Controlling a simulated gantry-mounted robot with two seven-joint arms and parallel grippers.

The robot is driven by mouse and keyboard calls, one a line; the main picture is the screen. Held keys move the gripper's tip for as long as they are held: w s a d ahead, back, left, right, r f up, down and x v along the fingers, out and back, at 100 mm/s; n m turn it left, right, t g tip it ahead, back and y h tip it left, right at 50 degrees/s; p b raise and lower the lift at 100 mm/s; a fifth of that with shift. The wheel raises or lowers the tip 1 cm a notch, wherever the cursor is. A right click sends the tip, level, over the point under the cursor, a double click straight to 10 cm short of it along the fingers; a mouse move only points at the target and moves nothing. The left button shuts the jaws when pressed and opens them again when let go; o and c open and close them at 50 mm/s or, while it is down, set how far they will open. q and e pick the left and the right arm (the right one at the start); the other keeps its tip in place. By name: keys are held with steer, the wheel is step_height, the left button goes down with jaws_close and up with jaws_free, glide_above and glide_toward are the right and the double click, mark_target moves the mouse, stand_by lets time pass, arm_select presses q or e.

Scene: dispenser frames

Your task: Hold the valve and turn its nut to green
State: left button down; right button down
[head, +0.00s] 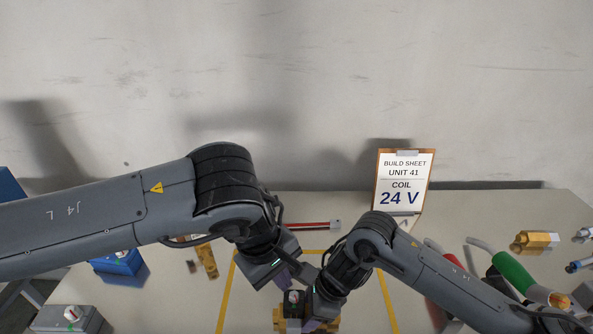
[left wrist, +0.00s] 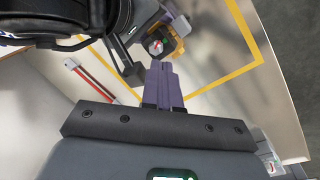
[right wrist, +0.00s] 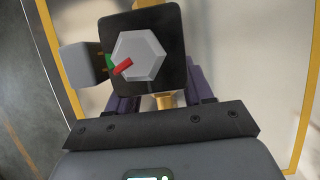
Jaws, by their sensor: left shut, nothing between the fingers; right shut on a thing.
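The valve has a brass body (head: 279,324) and a black coil block (right wrist: 172,22) with a grey hex nut (right wrist: 137,54) on its face. A red pointer (right wrist: 122,67) on the nut points down-left in the right wrist view. Its outer end is close to a small green patch (right wrist: 109,61), slightly below it. My right gripper (head: 314,322) is shut on the valve, with purple fingers on both sides of it. My left gripper (head: 287,277) is shut and empty, above and beside the valve. In the left wrist view its closed fingers (left wrist: 162,80) are apart from the nut (left wrist: 156,46).
A yellow outline (head: 388,300) surrounds the work spot. A clipboard (head: 404,182) reading coil 24 V stands behind. A red bar (head: 305,225) lies at the back. Blue (head: 118,263) and grey (head: 75,320) units stand left; brass fittings (head: 535,242) and a green-handled tool (head: 515,270) lie right.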

mark_target(289, 303)
arm_select(q)
steer(key=shift+m, duration=0.8)
steer(key=shift+s+a+x, duration=0.1)
steer(key=shift+a+x, duration=0.15)
steer(key=shift+x, duration=0.9)
steer(key=shift+s+a+x, duration=0.15)
steer(key=shift+a+x, duration=0.1)
steer(key=shift+x, duration=0.9)
steer(key=shift+s+a+x, duration=0.1)
steer(key=shift+a+x, duration=0.1)
steer(key=shift+x, duration=0.95)
steer(key=shift+f, duration=0.2)
steer(key=shift+w+d, duration=0.2)
steer(key=shift+w+a+r, duration=0.1)
steer(key=shift+w+a, duration=0.15)
steer(key=shift+w, duration=0.2)
steer(key=shift+a, duration=0.1)
steer(key=shift+s+a, duration=0.2)
steer(key=shift+a, duration=0.05)
